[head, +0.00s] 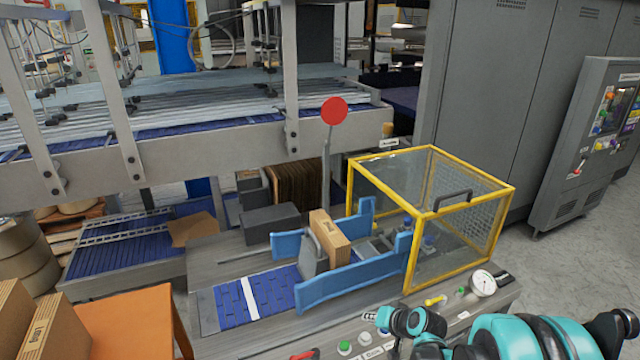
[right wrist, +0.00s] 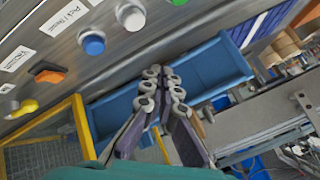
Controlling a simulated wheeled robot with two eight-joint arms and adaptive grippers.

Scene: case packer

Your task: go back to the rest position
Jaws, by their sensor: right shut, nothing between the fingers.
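My right arm, teal and black, comes in at the lower right of the head view, over the front edge of the packer bench. My right gripper (right wrist: 163,90) shows from behind in the right wrist view; its two fingers are together with nothing between them. Beyond it in that view are the blue guide plates (right wrist: 212,68) and the button panel (right wrist: 115,18). In the head view its fingers are hard to make out at the bottom edge. My left gripper is not in view.
An upright brown carton (head: 330,238) stands between blue guides (head: 350,283) on the bench. A yellow-framed guard (head: 462,205) stands right of it, and a red disc lever (head: 334,111) behind. An orange table (head: 130,318) with cartons (head: 50,330) is at lower left.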

